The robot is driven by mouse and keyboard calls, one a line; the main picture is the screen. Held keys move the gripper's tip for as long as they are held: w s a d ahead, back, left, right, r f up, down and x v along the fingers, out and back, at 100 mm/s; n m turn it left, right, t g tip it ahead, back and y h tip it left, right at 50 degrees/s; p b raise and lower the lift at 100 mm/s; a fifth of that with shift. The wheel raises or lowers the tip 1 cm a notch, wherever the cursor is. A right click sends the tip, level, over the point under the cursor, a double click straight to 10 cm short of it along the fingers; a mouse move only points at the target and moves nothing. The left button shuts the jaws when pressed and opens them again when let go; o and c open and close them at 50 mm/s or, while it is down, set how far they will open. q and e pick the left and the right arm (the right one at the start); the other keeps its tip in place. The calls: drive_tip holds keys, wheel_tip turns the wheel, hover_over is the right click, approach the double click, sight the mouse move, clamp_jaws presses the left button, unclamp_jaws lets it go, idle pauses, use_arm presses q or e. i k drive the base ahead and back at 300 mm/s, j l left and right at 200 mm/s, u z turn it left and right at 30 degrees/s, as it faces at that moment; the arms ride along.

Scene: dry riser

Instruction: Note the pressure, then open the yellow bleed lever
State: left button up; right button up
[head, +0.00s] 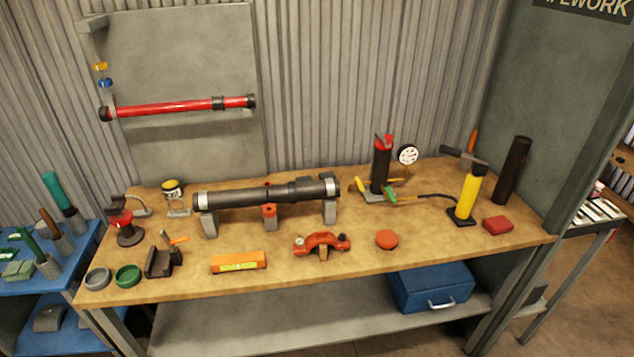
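A round white pressure gauge (407,154) stands upright at the right back of the bench, beside a dark cylinder with a red top (381,165). Its reading is too small to make out. A small yellow lever-like part (362,187) lies at the left foot of that cylinder; I cannot tell whether it is the bleed lever or how it is set. A green and orange piece (389,196) is at the foot's right side. A black hose (432,196) runs from there to a yellow hand pump (468,195). Neither of my grippers is in view.
A wooden bench (330,268) carries a dark pipe (265,194) on grey supports. In front lie an orange level (238,261), a red clamp (322,243) and a red disc (386,239). A red block (497,224) and black cylinder (513,170) stand at right.

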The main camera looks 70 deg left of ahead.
sight(357, 180)
drive_tip(key=u, duration=1.8)
drive_tip(key=i+l+u, duration=0.2)
drive_tip(key=i, duration=0.3)
drive_tip(key=j, duration=0.1)
